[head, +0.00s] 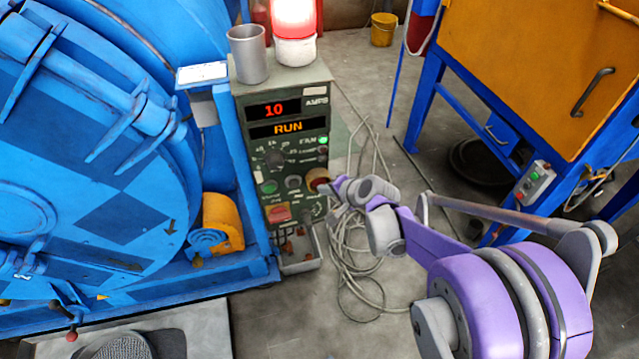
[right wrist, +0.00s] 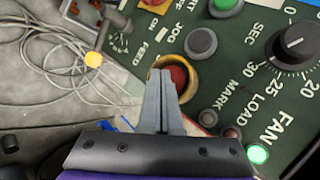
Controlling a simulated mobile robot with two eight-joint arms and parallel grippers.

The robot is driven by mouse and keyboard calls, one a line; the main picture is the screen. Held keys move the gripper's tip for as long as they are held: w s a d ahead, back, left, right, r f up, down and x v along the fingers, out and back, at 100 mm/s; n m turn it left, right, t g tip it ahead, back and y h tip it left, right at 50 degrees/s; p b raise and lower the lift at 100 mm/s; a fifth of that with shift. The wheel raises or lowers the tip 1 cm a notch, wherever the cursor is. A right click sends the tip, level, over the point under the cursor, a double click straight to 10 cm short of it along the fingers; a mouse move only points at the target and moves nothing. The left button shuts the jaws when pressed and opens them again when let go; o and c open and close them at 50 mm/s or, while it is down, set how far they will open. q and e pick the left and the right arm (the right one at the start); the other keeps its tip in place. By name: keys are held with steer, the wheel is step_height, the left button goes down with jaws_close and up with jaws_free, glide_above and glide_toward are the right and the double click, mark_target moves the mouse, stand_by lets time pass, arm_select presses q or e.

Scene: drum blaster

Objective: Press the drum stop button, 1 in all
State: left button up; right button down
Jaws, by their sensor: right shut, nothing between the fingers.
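The drum stop button appears to be the red button in a yellow collar (head: 316,178) on the right edge of the green control panel (head: 244,103). In the right wrist view its red face (right wrist: 179,76) shows partly behind my fingertips. My right gripper (head: 335,188) is shut and empty, its tips right at the button. In the right wrist view the closed fingers (right wrist: 163,78) overlap the collar's left part; I cannot tell whether they touch the button. The panel's displays read 10 AMPS and RUN (head: 288,128). My left gripper is not in view.
A lit red beacon (head: 294,20) and a grey cup (head: 248,55) stand on the panel box. Other buttons and a black knob (right wrist: 295,45) surround the button. The blue drum (head: 60,150) is left, loose cables (head: 365,240) lie right, and an orange cabinet (head: 540,60) stands beyond.

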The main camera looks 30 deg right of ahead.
steer(key=shift+w+d, duration=0.1)
steer(key=shift+w, duration=0.4)
stand_by(0.3)
steer(key=shift+s, duration=0.1)
steer(key=shift+s+a, duration=0.2)
steer(key=shift+s, duration=0.65)
steer(key=shift+s, duration=0.1)
steer(key=s, duration=0.2)
steer(key=s+a, duration=0.1)
steer(key=s, duration=0.1)
steer(key=shift+s+a+p, duration=0.1)
steer(key=shift+s+p, duration=0.2)
steer(key=shift+p, duration=0.1)
stand_by(0.6)
